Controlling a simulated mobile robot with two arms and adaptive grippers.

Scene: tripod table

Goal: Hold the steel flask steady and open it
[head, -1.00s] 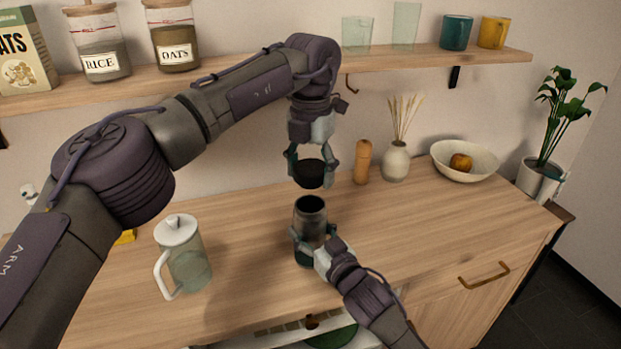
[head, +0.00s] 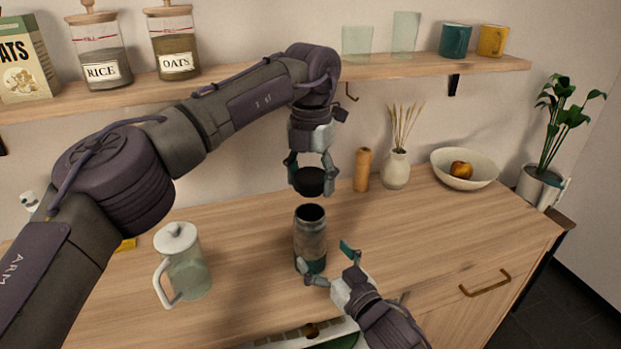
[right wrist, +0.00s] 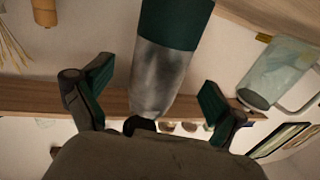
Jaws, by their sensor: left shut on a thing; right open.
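The steel flask (head: 311,238) stands upright on the wooden counter, with its dark mouth open. Its steel body and green base also show in the right wrist view (right wrist: 160,75). My left gripper (head: 310,183) is shut on the black lid (head: 309,182) and holds it just above the flask, apart from the mouth. My right gripper (head: 325,257) is open, low at the flask's front right. In the right wrist view its spread fingers lie on either side of the flask.
A glass jug (head: 188,265) with white lid and handle stands left of the flask. Behind are a wooden mill (head: 362,170), a vase (head: 396,170) and a bowl (head: 465,178) with fruit. The shelf (head: 400,68) runs above. The counter right of the flask is clear.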

